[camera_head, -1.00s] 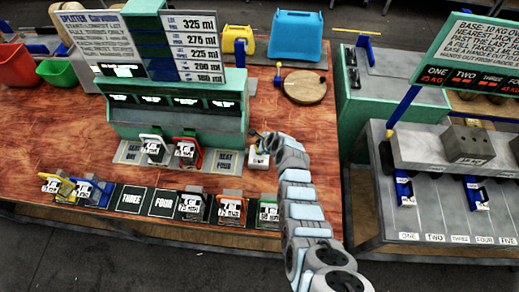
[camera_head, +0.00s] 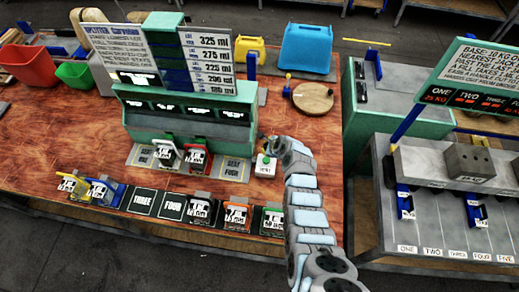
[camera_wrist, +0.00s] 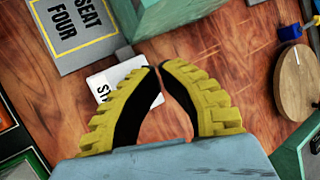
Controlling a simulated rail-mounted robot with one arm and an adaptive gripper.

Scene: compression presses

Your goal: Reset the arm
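My gripper (camera_head: 267,144) is above the wooden table, just behind the small white button box (camera_head: 265,166) with a green button, at the right end of the green dispenser (camera_head: 190,120). In the wrist view its two yellow, black-padded fingers (camera_wrist: 161,67) curve together with their tips meeting or nearly so, and nothing is held between them. The white box (camera_wrist: 108,82) shows there partly hidden behind the left finger. My arm reaches in from the bottom right of the head view.
A row of coloured holders and black slots lines the front edge. A round wooden disc (camera_head: 313,98) and blue bin (camera_head: 306,48) stand behind. A grey press bench (camera_head: 440,225) is at the right.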

